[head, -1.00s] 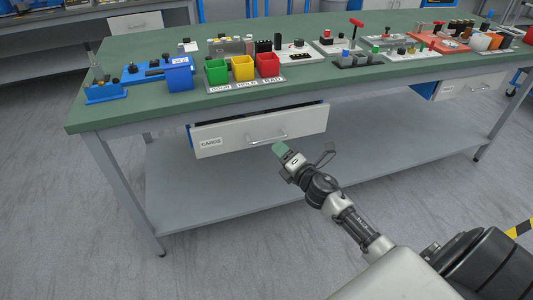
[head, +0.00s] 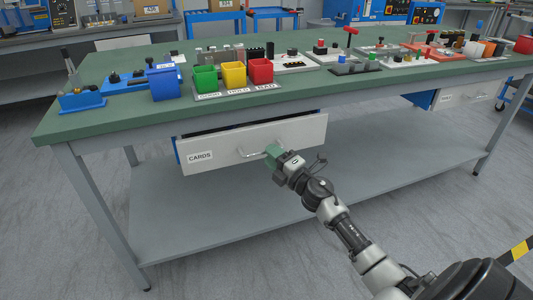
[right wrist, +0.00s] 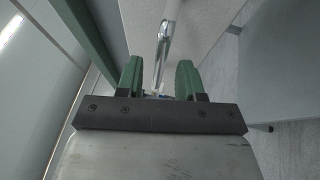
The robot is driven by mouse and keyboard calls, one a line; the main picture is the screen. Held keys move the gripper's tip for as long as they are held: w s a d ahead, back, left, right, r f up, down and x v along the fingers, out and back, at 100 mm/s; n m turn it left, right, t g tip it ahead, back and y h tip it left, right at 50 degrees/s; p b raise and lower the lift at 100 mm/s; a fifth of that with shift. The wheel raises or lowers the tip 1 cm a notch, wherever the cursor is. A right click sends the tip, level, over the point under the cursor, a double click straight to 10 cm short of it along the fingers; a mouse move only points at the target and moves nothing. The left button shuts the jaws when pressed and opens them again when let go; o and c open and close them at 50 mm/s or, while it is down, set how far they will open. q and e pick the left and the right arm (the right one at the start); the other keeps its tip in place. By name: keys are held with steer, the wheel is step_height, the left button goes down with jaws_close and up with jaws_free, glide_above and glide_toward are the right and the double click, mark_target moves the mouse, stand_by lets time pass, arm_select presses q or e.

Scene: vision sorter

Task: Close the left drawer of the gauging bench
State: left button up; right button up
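The left drawer (head: 225,149) of the gauging bench has a pale front with a CARDS label and stands partly pulled out, a dark gap showing above its front. Its bar handle (head: 262,151) is at the middle of the front. My right gripper (head: 272,153) is at the right end of the handle. In the right wrist view the green fingers of my right gripper (right wrist: 158,75) are apart, with the metal handle (right wrist: 166,42) running between and ahead of them. Whether they touch it I cannot tell. My left gripper is not in view.
The green bench top (head: 130,107) carries green, yellow and red bins (head: 233,75), a blue bin (head: 164,83) and several fixtures. A second drawer (head: 465,95) is at the right. A grey lower shelf (head: 220,210) lies beneath the drawers.

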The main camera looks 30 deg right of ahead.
steer(key=shift+x, duration=1.25)
jaws_close()
